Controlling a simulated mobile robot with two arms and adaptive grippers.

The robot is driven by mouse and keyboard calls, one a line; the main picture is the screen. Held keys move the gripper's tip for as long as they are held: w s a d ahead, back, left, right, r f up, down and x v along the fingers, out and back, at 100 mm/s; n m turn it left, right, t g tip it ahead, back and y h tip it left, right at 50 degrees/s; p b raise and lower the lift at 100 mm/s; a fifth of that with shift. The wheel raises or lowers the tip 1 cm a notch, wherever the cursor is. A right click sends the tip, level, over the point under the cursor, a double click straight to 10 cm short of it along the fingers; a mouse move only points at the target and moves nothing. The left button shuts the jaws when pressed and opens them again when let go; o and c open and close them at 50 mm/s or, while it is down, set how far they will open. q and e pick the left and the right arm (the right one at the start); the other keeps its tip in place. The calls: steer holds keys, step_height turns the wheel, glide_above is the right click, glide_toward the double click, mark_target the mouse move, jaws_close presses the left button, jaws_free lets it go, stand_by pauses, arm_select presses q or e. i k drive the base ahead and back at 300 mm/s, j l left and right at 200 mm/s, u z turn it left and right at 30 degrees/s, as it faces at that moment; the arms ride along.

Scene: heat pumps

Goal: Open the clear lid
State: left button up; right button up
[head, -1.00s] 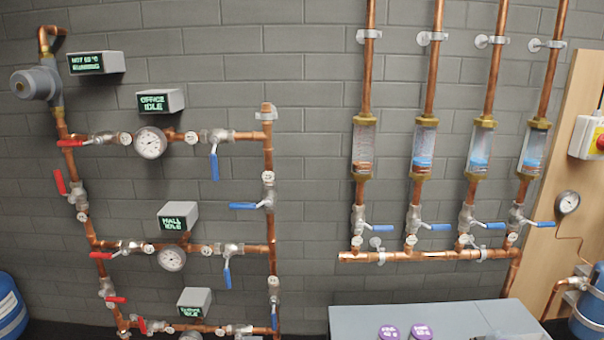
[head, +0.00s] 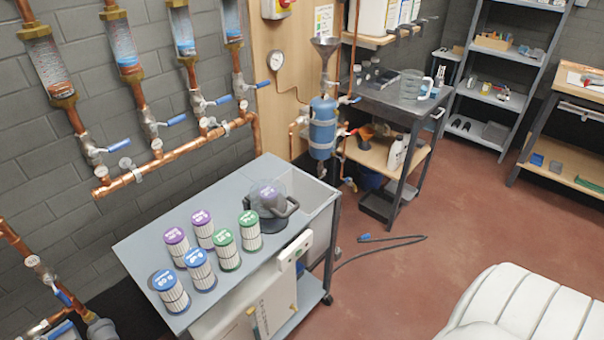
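A clear, see-through lid or housing (head: 287,184) stands on the right part of the grey cart top (head: 150,240) in the head view. It sits over a black base with a black handle (head: 290,206) at its right. Neither of my grippers is in view.
Several filter cartridges with purple, green and blue tops (head: 228,250) stand left of the clear housing. Copper pipes (head: 150,172) run along the wall behind. Red floor (head: 400,275) is open to the right, with a cable (head: 385,243).

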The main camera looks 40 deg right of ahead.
mark_target(253, 198)
steer(key=z, duration=1.05)
